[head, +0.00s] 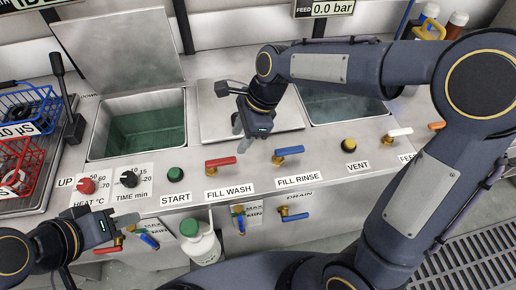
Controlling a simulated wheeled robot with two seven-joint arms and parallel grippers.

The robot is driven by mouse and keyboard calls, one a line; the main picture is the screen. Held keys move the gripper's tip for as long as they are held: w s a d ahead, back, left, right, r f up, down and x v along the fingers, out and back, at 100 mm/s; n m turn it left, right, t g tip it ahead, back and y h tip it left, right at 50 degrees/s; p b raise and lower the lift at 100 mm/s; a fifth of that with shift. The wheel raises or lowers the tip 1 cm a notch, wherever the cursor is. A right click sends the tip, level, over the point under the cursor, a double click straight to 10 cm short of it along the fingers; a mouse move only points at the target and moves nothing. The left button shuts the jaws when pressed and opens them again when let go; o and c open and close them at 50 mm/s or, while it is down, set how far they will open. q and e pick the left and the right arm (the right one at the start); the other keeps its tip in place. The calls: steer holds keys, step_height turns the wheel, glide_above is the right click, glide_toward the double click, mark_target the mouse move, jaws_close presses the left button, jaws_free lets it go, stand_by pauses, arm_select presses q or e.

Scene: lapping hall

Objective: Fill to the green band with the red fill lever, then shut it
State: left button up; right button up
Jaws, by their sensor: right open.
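The red fill lever (221,162) sits above the FILL WASH label on the front panel, its handle lying roughly sideways from a brass valve. The left tank (145,127) is open and holds greenish liquid; I cannot make out a green band in it. My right gripper (232,106) is open and empty, above the panel and the closed middle cover, a little behind and above the red lever, not touching it. My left gripper (124,234) is low at the left, in front of the panel, with its fingers apart and apparently empty.
A blue FILL RINSE lever (289,151) is right of the red one. A green START button (175,174), knobs and a yellow VENT button (348,145) line the panel. A white bottle (201,243) stands below. Another red lever (108,250) is close to my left gripper.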

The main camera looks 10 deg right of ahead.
mark_target(228, 160)
steer(key=shift+m, duration=0.4)
steer(key=x, duration=0.8)
steer(key=shift+w+f+b, duration=0.15)
steer(key=shift+f+b, duration=0.05)
steer(key=shift+b, duration=0.1)
steer(key=shift+c, duration=0.3)
jaws_close()
